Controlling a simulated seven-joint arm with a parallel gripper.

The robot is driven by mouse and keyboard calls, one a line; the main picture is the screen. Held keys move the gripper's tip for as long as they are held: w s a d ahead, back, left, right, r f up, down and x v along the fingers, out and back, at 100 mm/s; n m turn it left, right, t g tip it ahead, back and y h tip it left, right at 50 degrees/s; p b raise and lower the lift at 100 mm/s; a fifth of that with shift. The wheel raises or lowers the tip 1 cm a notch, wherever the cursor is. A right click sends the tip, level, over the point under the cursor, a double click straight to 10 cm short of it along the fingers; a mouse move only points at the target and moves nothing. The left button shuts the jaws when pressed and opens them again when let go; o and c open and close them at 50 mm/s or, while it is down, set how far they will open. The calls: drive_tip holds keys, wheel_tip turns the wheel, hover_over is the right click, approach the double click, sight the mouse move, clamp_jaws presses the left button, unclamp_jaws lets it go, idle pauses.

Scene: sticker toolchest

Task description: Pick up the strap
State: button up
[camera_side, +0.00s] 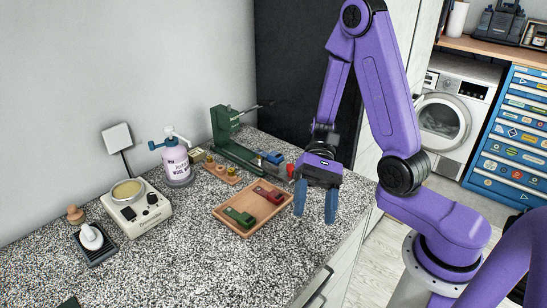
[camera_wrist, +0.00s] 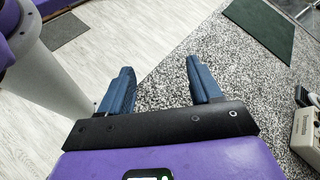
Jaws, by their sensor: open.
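I cannot say for sure which thing is the strap. A wooden tray (camera_side: 231,222) on the speckled counter holds a small green piece (camera_side: 239,217) at its left and a small dark red piece (camera_side: 269,195) at its right; either might be it, but both are too small to tell. My gripper (camera_side: 315,207) is open, pointing down, to the right of the tray and apart from it, near the counter's front edge. In the wrist view my gripper (camera_wrist: 160,70) shows nothing between its blue fingers.
Behind the tray stand a green tool (camera_side: 236,146), a small wooden block with brass parts (camera_side: 221,173) and a pink bottle (camera_side: 177,164). A beige device (camera_side: 135,211) stands left. Bare counter (camera_side: 190,265) lies in front. A green mat (camera_wrist: 262,25) lies on the counter.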

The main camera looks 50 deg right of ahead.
drive_tip(key=w+d+f+m+t+y, duration=0.15)
drive_tip(key=w+m+t, duration=0.25)
drive_tip(key=m+t, duration=0.4)
drive_tip(key=w+d+m+t+y, duration=0.25)
drive_tip(key=w+m+t, duration=0.25)
drive_tip(key=m+t, duration=0.25)
drive_tip(key=d+m+t+h, duration=0.2)
drive_tip(key=d+f+m+t+h, duration=0.1)
drive_tip(key=d+m+t+h, duration=0.1)
drive_tip(key=m+t, duration=0.1)
drive_tip(key=d+m+t+h, duration=0.2)
drive_tip(key=shift+s+f+m+h, duration=0.25)
drive_tip(key=shift+s+f+h, duration=0.15)
drive_tip(key=s+d+m+h, duration=0.1)
drive_tip(key=m+h, duration=0.1)
drive_tip(key=s+d+f+m+t+h, duration=0.1)
drive_tip(key=d+m+h, duration=0.1)
drive_tip(key=h, duration=0.1)
drive_tip(key=s+d+f+m+t+h, duration=0.1)
drive_tip(key=d+m+h, duration=0.1)
drive_tip(key=h, duration=0.1)
drive_tip(key=shift+s+d+f, duration=0.1)
drive_tip(key=shift+s+f, duration=0.15)
drive_tip(key=shift+s, duration=0.05)
approach(281, 157)
drive_tip(key=shift+w+f, duration=0.15)
drive_tip(key=shift+w, duration=5)
drive_tip(key=c, duration=1.1)
drive_tip(key=shift+r, duration=0.25)
drive_tip(key=shift+c, duration=0.2)
